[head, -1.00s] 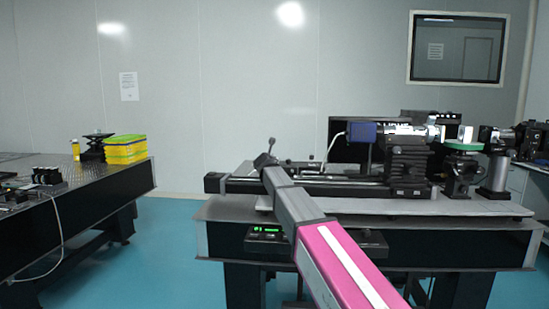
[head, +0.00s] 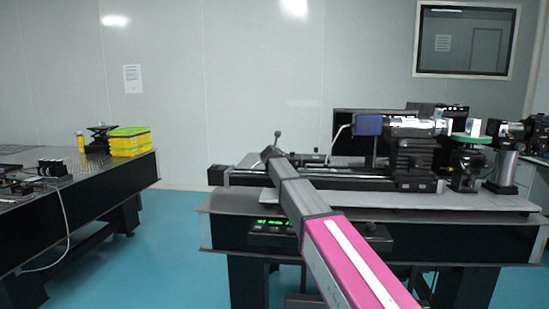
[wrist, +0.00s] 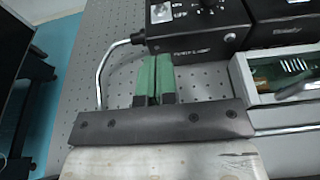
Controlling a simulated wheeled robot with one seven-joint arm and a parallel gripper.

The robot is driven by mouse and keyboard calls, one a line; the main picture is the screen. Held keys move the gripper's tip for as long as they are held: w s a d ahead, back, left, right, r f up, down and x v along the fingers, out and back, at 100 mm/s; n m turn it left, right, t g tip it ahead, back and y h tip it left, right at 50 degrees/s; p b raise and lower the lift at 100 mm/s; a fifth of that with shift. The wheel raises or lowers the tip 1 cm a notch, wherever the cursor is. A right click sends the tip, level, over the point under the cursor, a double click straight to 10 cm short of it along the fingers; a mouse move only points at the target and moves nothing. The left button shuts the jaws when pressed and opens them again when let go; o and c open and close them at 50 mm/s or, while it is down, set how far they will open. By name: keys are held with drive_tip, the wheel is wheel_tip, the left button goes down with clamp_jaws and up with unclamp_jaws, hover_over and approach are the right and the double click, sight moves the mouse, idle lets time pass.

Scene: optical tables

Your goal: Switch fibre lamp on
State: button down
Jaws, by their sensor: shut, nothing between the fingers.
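In the wrist view, a black box (wrist: 198,32) with a round knob, small controls on its top face and a pale label on its front stands on the perforated table. I take it to be the fibre lamp. A bent metal tube (wrist: 103,66) leaves its left side. My gripper (wrist: 157,60) has green fingers, shut together and empty, with the tips just in front of the box's lower left front. I cannot tell whether they touch it. Whether the lamp is lit does not show. In the head view my arm reaches over the table, and my gripper cannot be made out.
In the wrist view, a grey open tray (wrist: 243,82) with tools lies right of my gripper. In the head view, a unit with a green display (head: 270,233) hangs under the optical table's top (head: 235,207). Optical instruments (head: 410,150) stand on its right. Blue floor lies left.

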drive_tip(key=w, duration=0.8)
drive_tip(key=shift+d+r, duration=0.15)
drive_tip(key=shift+r, duration=0.2)
drive_tip(key=shift+w+r, duration=0.1)
drive_tip(key=shift+w, duration=0.05)
